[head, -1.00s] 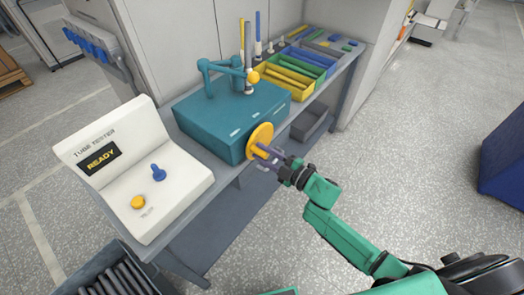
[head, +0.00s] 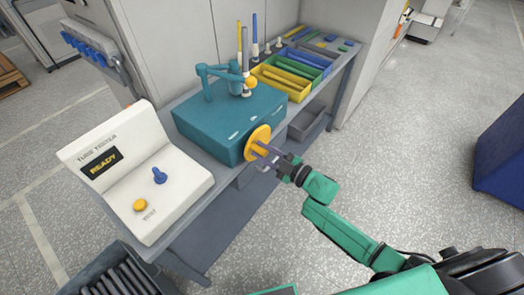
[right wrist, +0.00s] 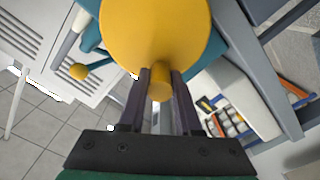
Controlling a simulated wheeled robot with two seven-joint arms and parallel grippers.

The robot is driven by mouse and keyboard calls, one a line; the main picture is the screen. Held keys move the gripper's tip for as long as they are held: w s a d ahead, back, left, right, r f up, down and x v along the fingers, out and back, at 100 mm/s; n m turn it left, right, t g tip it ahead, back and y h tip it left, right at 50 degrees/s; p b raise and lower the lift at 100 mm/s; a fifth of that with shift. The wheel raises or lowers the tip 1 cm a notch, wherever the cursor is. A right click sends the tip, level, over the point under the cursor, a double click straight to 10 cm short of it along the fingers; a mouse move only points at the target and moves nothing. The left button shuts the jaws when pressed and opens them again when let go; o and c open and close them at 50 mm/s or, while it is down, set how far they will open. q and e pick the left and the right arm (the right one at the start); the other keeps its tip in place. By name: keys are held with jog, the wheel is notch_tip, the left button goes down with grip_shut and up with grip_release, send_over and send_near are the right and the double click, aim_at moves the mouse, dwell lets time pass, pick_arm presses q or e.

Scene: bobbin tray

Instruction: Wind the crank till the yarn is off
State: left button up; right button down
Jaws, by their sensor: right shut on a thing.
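The crank is a yellow disc (head: 257,143) on the front right face of a teal box (head: 228,118). It has a short yellow peg handle (right wrist: 160,84), seen end-on in the right wrist view. My right gripper (head: 268,153) is shut on this handle, one dark finger on each side. On top of the box are a teal jointed arm (head: 215,72), a yellow ball (head: 251,82) and an upright grey tube (head: 246,62). I cannot make out yarn on the tube. My left gripper is not in view.
A white tube tester (head: 140,190) reading READY stands left of the box, with a blue lever and yellow button. Yellow, green and blue bins (head: 283,80) sit behind on the bench. A crate of dark rods (head: 85,284) is at lower left.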

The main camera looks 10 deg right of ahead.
jog(key=c, duration=0.6)
grip_release()
